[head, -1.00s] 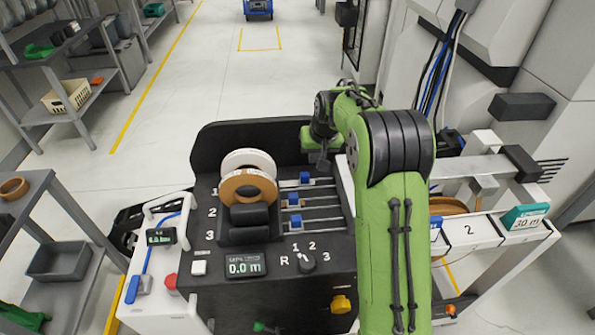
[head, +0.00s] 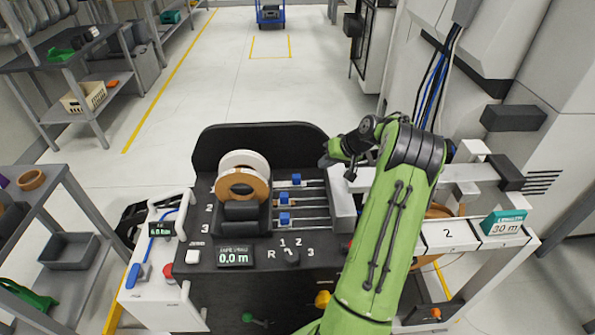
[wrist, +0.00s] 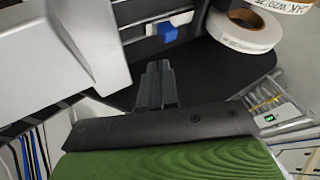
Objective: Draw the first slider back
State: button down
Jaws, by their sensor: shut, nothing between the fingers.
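The first slider (head: 296,179) is a blue block on the rearmost rail of the black machine. The second slider (head: 284,197) and third slider (head: 285,218) sit on rails nearer me, slightly left of the first. My gripper (head: 328,160) is at the machine's back right, behind and to the right of the first slider, and apart from it. The wrist view shows my gripper's fingers (wrist: 157,84) shut and empty over the black panel. A blue slider block (wrist: 168,32) shows beyond the fingertips there, with a gap between; it looks like the first.
A white roll (head: 240,162) and a brown-edged roll (head: 240,187) stand left of the rails. A grey housing (head: 342,205) borders the rails on the right. A display (head: 235,256) reading 0.0 m and a selector knob (head: 292,257) are at the front.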

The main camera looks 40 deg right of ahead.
jog(key=b, duration=0.1)
send_near(293, 190)
jog(key=w+d, duration=0.2)
jog(key=d, duration=0.1)
jog(key=shift+w+f, duration=0.35)
jog(key=w+a, duration=0.1)
jog(key=a, duration=0.1)
jog(key=w+a+b, duration=0.1)
jog(key=w, duration=0.1)
jog(key=shift+w+a, duration=0.1)
jog(key=shift+a, duration=0.3)
jog(key=shift+r, duration=0.15)
